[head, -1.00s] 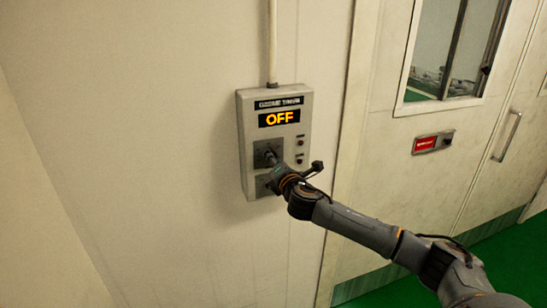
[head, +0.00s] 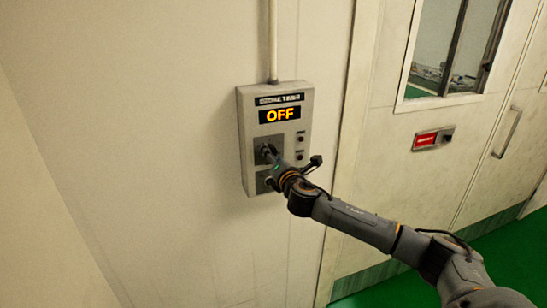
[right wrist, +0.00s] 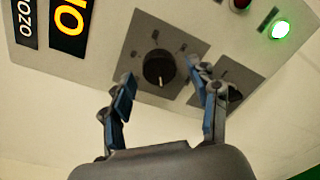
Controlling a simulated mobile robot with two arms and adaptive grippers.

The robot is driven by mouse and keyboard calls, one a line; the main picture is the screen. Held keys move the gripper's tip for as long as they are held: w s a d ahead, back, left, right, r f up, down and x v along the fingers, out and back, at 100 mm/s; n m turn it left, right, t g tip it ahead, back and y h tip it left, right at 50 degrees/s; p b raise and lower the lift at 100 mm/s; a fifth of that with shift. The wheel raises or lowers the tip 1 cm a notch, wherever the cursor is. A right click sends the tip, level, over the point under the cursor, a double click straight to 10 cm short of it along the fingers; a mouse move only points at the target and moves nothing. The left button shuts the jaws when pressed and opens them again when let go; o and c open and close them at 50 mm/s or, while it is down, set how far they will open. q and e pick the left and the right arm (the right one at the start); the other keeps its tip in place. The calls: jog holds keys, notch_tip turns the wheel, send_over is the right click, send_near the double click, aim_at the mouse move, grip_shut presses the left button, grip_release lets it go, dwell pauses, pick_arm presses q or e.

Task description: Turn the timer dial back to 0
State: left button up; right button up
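The timer dial (right wrist: 158,68) is a round black knob on a grey square plate with marks around it. It is on a grey wall box (head: 247,128) whose display (head: 279,116) reads OFF in orange. My right gripper (right wrist: 165,92) is open, with one finger on each side of the dial; a gap shows between the fingers and the knob. A small light mark shows on the knob's lower part. My left gripper is not in view.
A second plate (right wrist: 236,87) with a knob partly hidden by my finger is beside the dial. A green lamp (right wrist: 280,29) is lit on the box. A conduit (head: 273,40) runs up the wall. A door with a window and a red-labelled lock (head: 426,140) is at right.

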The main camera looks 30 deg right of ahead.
jog(key=v, duration=1.2)
dwell(0.4)
